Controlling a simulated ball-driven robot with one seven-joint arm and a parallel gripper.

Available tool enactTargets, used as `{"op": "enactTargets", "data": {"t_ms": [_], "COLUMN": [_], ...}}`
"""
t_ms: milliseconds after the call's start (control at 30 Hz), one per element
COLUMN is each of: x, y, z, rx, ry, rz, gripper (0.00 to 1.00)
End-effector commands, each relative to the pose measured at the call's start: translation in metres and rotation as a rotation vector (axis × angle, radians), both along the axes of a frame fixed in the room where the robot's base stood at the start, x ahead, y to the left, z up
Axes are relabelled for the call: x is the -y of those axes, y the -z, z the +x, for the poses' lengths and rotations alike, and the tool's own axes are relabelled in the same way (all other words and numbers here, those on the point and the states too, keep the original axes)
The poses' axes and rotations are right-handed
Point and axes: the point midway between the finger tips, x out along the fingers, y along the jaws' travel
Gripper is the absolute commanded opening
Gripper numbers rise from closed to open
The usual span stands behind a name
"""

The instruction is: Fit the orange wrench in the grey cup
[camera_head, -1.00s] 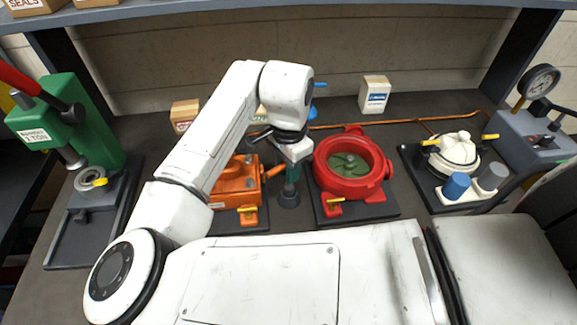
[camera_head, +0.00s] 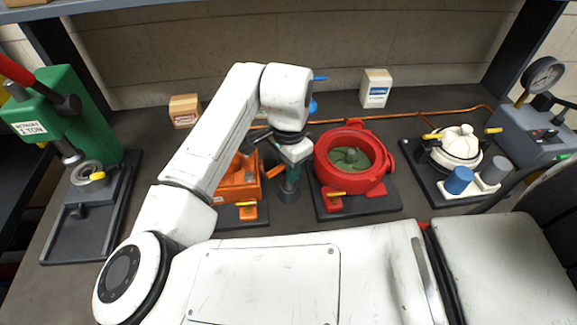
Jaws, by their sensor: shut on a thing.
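My gripper (camera_head: 293,160) is in the middle of the bench, pointing down between the orange motor and the red motor. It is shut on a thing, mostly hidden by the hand. A slanting orange bar (camera_head: 273,171) at its lower left appears to be the orange wrench; its far end merges with the orange motor behind. A dark green upright piece with a dark round base (camera_head: 289,195) shows just below the jaws; I cannot tell what it is. The grey cup (camera_head: 494,170) stands at the right beside a blue cup (camera_head: 459,180), apart from the gripper.
The orange motor (camera_head: 237,185) and red motor (camera_head: 349,160) flank my gripper. A white domed motor (camera_head: 457,150) stands behind the cups. A green press (camera_head: 90,125) is at left, a gauge box (camera_head: 525,130) at right. A copper pipe (camera_head: 400,121) runs along the back.

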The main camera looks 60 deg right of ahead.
Motion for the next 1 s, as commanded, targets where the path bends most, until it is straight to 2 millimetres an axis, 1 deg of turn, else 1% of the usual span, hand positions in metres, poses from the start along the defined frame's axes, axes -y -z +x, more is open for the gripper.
{"op": "enactTargets", "data": {"t_ms": [333, 367, 600, 667, 867, 1000], "x": [-0.0001, -0.0001, -0.0001, -0.0001, -0.0001, 0.0], "y": [0.0082, 0.0076, 0.0074, 0.0074, 0.0076, 0.0035], "z": [0.0003, 0.0003, 0.0001, 0.0001, 0.0001, 0.0001], "rx": [0.0, 0.001, 0.0, 0.0, 0.0, 0.0], "ry": [-0.001, -0.001, 0.0, 0.0, 0.0, 0.0], "rz": [0.0, 0.0, 0.0, 0.0, 0.001, 0.0], "gripper": [0.0, 0.23, 0.46, 0.51, 0.51, 0.51]}}
